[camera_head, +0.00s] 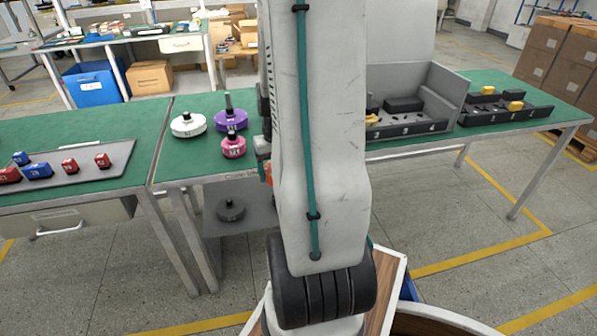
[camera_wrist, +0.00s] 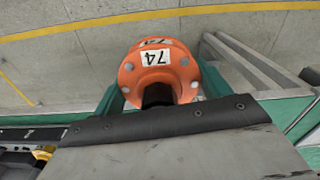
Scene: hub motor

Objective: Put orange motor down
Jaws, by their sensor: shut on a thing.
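The orange motor (camera_wrist: 182,73) has a flanged round body with white labels reading 74 and a dark shaft. In the wrist view my gripper (camera_wrist: 160,92) is shut on it, with a teal finger on each side. The floor shows beyond the motor. In the head view only a sliver of the orange motor (camera_head: 268,171) shows beside my arm, near the table's front edge. My arm hides the rest of it and most of my gripper. I cannot tell whether the motor touches anything below.
A white motor (camera_head: 188,125), a purple motor (camera_head: 231,120) and a pink motor (camera_head: 233,147) stand on the green table (camera_head: 185,165). A dark round part (camera_head: 230,211) sits on a lower grey shelf. A grey tray (camera_head: 95,160) is left; black bins (camera_head: 505,115) are right.

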